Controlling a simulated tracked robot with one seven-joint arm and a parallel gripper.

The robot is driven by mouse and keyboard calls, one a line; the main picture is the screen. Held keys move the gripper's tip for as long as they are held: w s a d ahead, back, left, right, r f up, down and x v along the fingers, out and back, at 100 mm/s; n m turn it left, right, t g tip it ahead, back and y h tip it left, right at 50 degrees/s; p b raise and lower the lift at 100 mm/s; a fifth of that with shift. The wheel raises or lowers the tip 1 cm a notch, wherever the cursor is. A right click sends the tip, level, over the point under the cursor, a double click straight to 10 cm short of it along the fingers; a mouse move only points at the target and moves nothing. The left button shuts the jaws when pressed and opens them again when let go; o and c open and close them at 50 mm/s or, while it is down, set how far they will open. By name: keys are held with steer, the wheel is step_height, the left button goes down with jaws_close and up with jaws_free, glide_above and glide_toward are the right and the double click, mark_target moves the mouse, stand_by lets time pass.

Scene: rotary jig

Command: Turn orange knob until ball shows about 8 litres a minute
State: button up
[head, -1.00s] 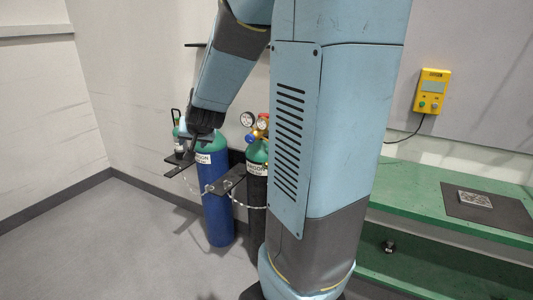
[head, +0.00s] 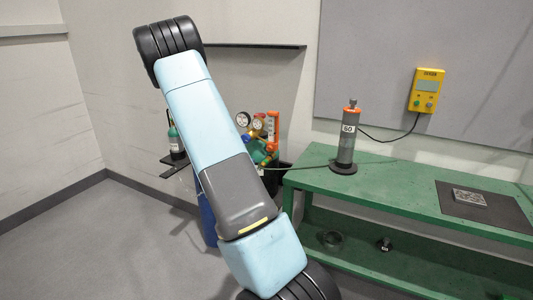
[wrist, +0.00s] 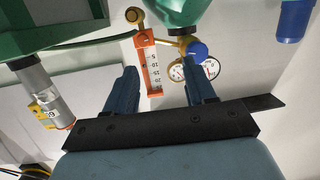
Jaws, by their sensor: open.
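The orange flowmeter (head: 273,130) stands upright beside the regulator in the head view. In the wrist view the flowmeter (wrist: 152,65) shows its white scale with numbers upside down; I cannot make out the ball. I cannot single out an orange knob apart from the orange flowmeter body. Two round gauges (wrist: 177,71) and a blue knob (wrist: 197,50) sit beside it. My gripper (wrist: 161,75) is open, and the flowmeter appears between its two fingers, with nothing seen gripped. In the head view my arm hides the gripper.
A green bench (head: 400,190) holds a grey cylinder marked 60 (head: 346,145) and a dark mat (head: 500,212). A hose runs from the cylinder towards the regulator. A blue gas cylinder (head: 206,217) is partly behind my arm. A yellow meter (head: 426,90) hangs on the wall.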

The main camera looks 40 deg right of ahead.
mark_target(268, 149)
steer(key=w+d, duration=0.1)
steer(key=d, duration=0.4)
steer(key=w+d+f+h, duration=0.1)
steer(key=d, duration=0.3)
steer(key=w+d+h, duration=0.1)
steer(key=d, duration=0.4)
steer(key=shift+w+d+f, duration=0.25)
steer(key=shift+w+d, duration=0.1)
jaws_close()
